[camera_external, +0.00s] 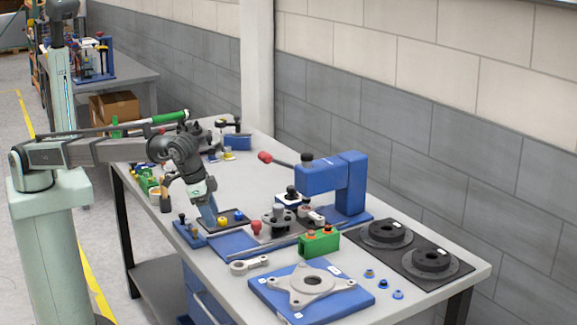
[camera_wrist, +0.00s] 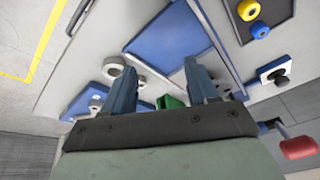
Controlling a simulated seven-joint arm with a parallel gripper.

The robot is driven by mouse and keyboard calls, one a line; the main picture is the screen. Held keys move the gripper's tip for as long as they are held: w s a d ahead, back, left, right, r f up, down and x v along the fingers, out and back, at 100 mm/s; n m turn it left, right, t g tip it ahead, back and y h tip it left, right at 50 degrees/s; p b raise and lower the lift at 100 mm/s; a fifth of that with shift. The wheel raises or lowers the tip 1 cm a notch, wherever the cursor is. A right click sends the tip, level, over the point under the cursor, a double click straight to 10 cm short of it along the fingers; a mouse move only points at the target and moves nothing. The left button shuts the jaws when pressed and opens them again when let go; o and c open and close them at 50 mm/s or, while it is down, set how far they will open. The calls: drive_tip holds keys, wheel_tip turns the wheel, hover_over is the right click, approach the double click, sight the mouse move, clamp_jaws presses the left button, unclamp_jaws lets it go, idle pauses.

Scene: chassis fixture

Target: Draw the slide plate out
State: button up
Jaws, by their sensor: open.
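The slide plate appears to be the flat blue plate (camera_external: 232,243) lying between metal rails on the bench, in front of the blue press. In the wrist view a blue plate (camera_wrist: 170,42) lies beyond my fingertips, with a grey rail along its side. A red knob (camera_external: 256,227) stands near the plate's right end in the external view. My gripper (camera_external: 208,221) points down above the plate's left end, beside a small black tray. In the wrist view my gripper (camera_wrist: 158,70) has its two blue fingers apart with nothing held. Contact with the plate cannot be told.
The blue press (camera_external: 335,185) with its red-tipped lever stands behind. A green block (camera_external: 318,242), a grey link (camera_external: 249,265) and a blue plate with a casting (camera_external: 312,287) lie toward the front. Black discs (camera_external: 386,232) sit at the right. Small yellow and blue knobs are on the tray.

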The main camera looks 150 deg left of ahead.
drive_tip(key=n, duration=0.1)
approach(255, 222)
wheel_tip(255, 222, up, 4)
drive_tip(key=s+d, duration=0.1)
drive_tip(key=d, duration=0.1)
drive_tip(key=shift+t+y, duration=0.4)
drive_tip(key=x, duration=1.3)
drive_tip(key=shift+s+f, duration=0.15)
drive_tip(key=shift+f, duration=0.15)
clamp_jaws()
